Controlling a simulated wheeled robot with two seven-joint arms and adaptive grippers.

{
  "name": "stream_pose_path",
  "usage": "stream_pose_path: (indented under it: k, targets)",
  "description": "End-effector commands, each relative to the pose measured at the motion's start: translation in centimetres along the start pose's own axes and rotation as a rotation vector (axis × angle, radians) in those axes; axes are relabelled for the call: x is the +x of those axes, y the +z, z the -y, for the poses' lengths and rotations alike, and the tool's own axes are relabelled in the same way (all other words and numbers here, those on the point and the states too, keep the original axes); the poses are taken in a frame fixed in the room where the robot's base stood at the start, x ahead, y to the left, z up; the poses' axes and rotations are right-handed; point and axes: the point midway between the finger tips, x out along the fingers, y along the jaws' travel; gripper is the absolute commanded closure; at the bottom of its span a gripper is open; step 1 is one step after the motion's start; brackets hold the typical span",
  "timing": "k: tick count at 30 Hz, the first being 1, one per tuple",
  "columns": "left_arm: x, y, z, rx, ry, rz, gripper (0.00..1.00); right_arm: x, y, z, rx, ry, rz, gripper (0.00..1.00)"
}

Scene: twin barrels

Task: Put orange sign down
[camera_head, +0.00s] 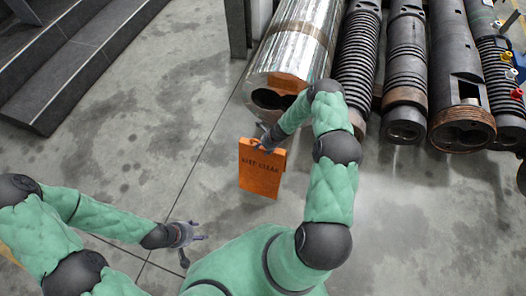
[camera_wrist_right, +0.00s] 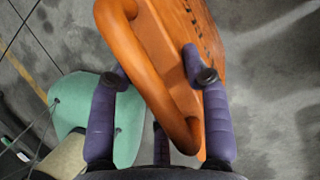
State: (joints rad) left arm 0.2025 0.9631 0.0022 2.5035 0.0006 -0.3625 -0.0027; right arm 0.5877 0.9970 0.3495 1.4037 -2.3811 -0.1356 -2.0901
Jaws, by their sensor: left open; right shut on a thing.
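The orange sign (camera_head: 261,172) has dark lettering that looks like "KEEP CLEAR". It hangs from my right gripper (camera_head: 264,144) in front of the open end of the silver barrel. In the right wrist view, the purple fingers of my right gripper (camera_wrist_right: 158,75) are on both sides of the orange sign's handle (camera_wrist_right: 150,70), and the sign's panel (camera_wrist_right: 212,65) shows behind it. The view from above does not show clearly whether the sign's lower edge touches the floor. My left gripper (camera_head: 195,238) is open and empty, low on the left, apart from the sign.
The large silver barrel (camera_head: 300,45) lies behind the sign with a dark opening at its near end. Several dark ribbed cylinders (camera_head: 405,70) lie to its right. Dark steps (camera_head: 75,50) stand at the upper left. The concrete floor (camera_head: 165,120) between steps and sign is clear.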

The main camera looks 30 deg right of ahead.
Motion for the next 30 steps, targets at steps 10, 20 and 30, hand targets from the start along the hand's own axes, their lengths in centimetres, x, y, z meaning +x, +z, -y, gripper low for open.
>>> stream_pose_path:
  k: [10,20,30]
  targets:
    - [1.7,0.0,0.6,0.0,0.0,0.001,0.45,2.4,-1.1,0.1,0.001,-0.002,0.0,1.0]
    - [1.8,0.0,0.7,0.0,0.0,0.001,0.45,2.6,-1.2,-0.1,0.002,0.002,-0.001,0.33]
    - [1.8,0.0,0.7,0.0,0.0,0.001,0.45,2.6,-1.2,-0.1,0.002,0.002,-0.001,0.29]
